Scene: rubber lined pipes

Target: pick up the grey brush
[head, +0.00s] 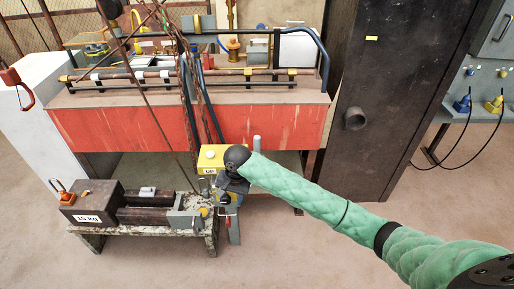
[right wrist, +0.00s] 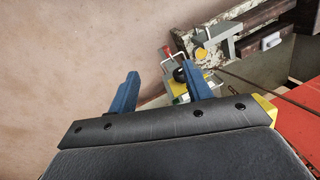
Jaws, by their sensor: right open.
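I cannot pick out the grey brush with certainty. A small light-grey block (head: 147,191) lies on the dark bars of the low bench in the head view. It also shows at the upper right of the right wrist view (right wrist: 271,40), but I cannot tell whether it is the brush. My right gripper (head: 227,208) is at the right end of that bench, to the right of the block and apart from it. Its two blue fingers (right wrist: 160,88) stand apart, with nothing held between them. My left gripper is not in view.
The low bench (head: 97,240) carries a dark 15 kg block (head: 88,203) and a grey clamp (head: 187,212). A yellow box marked UP (head: 209,157) is behind my gripper. A red-fronted workbench (head: 270,122) and dark cabinet (head: 375,90) stand behind. The front floor is clear.

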